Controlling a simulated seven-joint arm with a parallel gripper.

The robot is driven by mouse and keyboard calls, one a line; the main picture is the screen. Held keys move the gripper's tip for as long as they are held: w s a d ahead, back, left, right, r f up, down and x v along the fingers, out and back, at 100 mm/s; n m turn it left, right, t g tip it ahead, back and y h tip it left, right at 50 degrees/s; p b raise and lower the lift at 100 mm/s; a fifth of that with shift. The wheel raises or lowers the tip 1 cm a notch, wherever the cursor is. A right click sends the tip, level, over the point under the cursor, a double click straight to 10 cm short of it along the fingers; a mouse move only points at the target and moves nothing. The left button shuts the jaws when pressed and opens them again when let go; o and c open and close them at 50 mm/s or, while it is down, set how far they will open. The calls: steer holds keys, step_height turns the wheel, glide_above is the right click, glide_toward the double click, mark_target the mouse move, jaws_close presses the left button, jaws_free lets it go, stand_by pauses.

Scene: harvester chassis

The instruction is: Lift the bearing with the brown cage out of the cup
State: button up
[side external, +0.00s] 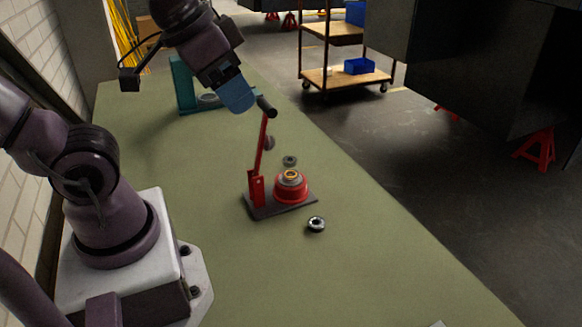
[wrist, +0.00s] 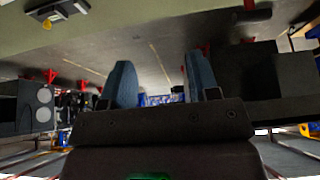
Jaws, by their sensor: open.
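The bearing with the brown cage (side external: 291,175) sits in the top of a red cup (side external: 291,190) in the side view, showing as a brownish-gold ring. The cup stands on a dark base plate (side external: 270,211) beside an upright red lever (side external: 263,150) with a black handle. My gripper (side external: 242,103) is up and to the left of the cup, near the lever's handle in the picture, and clear of the bearing. In the wrist view its two blue fingers (wrist: 158,82) are apart with nothing between them. The bearing and cup do not clearly show in the wrist view.
One loose bearing (side external: 316,224) lies on the green bench (side external: 380,270) in front of the base plate. Another ring (side external: 290,160) lies behind the cup. A teal frame (side external: 185,85) stands at the back left. The bench's near right part is mostly clear.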

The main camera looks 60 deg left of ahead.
steer(key=w+a+f+m+g, duration=0.1)
steer(key=w+a+f, duration=0.15)
steer(key=w, duration=0.25)
steer(key=w+a+f, duration=0.1)
steer(key=w+a, duration=0.2)
steer(key=w, duration=0.2)
steer(key=m+g, duration=0.3)
steer(key=g, duration=0.1)
glide_above(291, 174)
step_height(291, 174, down, 20)
steer(key=shift+a+f, duration=0.1)
steer(key=shift+f, duration=0.05)
steer(key=shift+s+f+g, duration=0.1)
steer(key=shift+f+g, duration=0.05)
steer(key=shift+g, duration=0.15)
steer(key=shift+f, duration=0.9)
